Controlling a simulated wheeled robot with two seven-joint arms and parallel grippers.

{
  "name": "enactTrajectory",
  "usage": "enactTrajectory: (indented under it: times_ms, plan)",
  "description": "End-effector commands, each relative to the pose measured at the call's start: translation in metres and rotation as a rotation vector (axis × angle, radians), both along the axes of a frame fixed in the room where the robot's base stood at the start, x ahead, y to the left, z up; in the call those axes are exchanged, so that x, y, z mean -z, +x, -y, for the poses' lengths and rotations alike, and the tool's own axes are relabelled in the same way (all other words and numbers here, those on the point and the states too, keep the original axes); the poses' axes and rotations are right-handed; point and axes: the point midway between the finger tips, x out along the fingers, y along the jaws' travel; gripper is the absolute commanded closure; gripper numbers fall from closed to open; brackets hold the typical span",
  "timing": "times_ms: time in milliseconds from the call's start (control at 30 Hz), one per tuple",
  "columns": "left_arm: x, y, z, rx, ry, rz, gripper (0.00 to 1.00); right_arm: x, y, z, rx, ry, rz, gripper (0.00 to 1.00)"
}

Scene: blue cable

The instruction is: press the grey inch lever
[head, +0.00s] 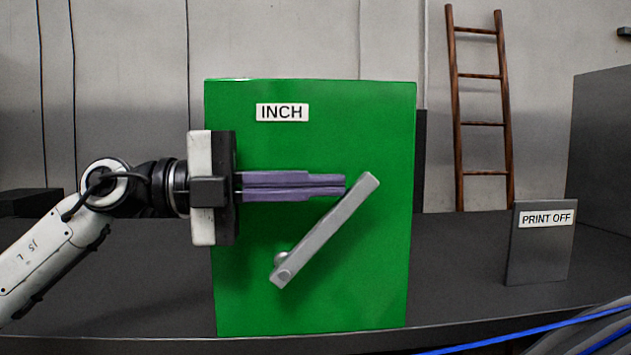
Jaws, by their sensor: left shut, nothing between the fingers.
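The grey inch lever (325,230) is mounted on the front of a green box (310,305) under an INCH label (282,113). It slants from its pivot at lower left up to its free end at upper right. My left gripper (345,186) is shut and empty, with its purple fingers pointing right. In the picture, the fingertips meet the upper part of the lever's left edge. I cannot tell whether they touch it. My right gripper is not in view.
The green box stands on a dark table (460,270). A grey plate labelled PRINT OFF (540,255) stands to the right. Blue cable (530,331) runs at the lower right corner. A wooden ladder (482,125) leans at the back wall. The tabletop between box and plate is clear.

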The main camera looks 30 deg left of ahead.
Motion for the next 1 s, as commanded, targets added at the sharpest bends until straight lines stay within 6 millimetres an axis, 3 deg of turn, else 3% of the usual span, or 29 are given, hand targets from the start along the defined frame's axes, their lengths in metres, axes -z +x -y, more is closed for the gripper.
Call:
enactTrajectory:
  times_ms: [467,667,1000]
  plan:
    - [-0.004,-0.001,-0.002,0.003,0.0,-0.001,1.0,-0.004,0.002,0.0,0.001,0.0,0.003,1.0]
    - [-0.03,-0.006,-0.016,0.015,-0.001,0.0,1.0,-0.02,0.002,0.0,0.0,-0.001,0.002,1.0]
    - [-0.078,-0.037,-0.062,0.016,-0.002,0.004,1.0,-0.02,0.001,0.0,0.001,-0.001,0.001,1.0]
